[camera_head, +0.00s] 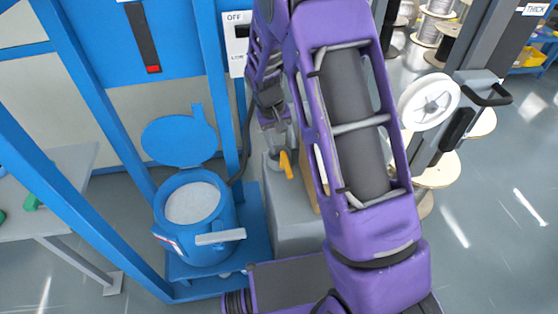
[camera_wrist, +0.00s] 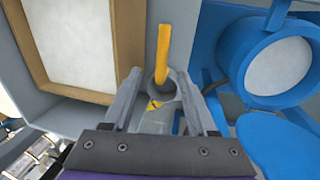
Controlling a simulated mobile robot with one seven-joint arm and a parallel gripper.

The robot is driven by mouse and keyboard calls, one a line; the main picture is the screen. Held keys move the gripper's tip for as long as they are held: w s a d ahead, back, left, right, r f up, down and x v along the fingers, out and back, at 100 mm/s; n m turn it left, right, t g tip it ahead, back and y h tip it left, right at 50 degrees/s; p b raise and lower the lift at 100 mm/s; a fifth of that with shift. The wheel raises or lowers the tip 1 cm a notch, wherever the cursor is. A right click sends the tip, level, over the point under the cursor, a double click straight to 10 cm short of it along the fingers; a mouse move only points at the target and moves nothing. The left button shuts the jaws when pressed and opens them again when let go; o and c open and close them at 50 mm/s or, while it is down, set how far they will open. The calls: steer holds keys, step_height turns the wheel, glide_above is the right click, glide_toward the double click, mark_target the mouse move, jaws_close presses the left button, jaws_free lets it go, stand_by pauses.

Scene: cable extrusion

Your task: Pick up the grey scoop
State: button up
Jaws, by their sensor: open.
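A grey round cup-like piece, seemingly the grey scoop (camera_wrist: 163,88), lies between my fingers in the wrist view. A yellow bar (camera_wrist: 164,45), seemingly its handle, extends toward the top of that view. The yellow part also shows in the head view (camera_head: 286,163), at the top left of a grey box (camera_head: 296,228). My gripper (camera_wrist: 159,74) is open, one finger on each side of the cup. I cannot tell whether the fingers touch it. In the head view my gripper (camera_head: 277,135) is small and partly hidden by the arm, just above the yellow part.
A blue drum (camera_head: 194,244) with pale contents and a raised lid (camera_head: 180,138) stands left of the grey box. A wooden-framed opening (camera_wrist: 128,45) with pale contents is beside the scoop. Blue posts (camera_head: 100,110) stand at left; cable spools (camera_head: 428,102) are at right.

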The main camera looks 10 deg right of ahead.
mark_target(287, 161)
steer(key=f, duration=0.3)
steer(key=d+f, duration=0.1)
steer(key=f, duration=0.2)
steer(key=shift+d+f+b, duration=0.15)
steer(key=shift+f+b, duration=0.15)
steer(key=shift+f, duration=0.1)
steer(key=shift+w+d+f+b, duration=0.1)
steer(key=shift+w+f, duration=0.05)
steer(key=shift+f, duration=0.75)
steer(key=shift+w+d+f+b, duration=0.1)
steer(key=shift+w+d+f, duration=0.05)
steer(key=shift+f, duration=0.7)
steer(key=shift+w+d+f+b, duration=0.1)
steer(key=shift+w+f, duration=0.05)
steer(key=shift+f, duration=0.75)
steer(key=shift+c, duration=0.2)
jaws_close()
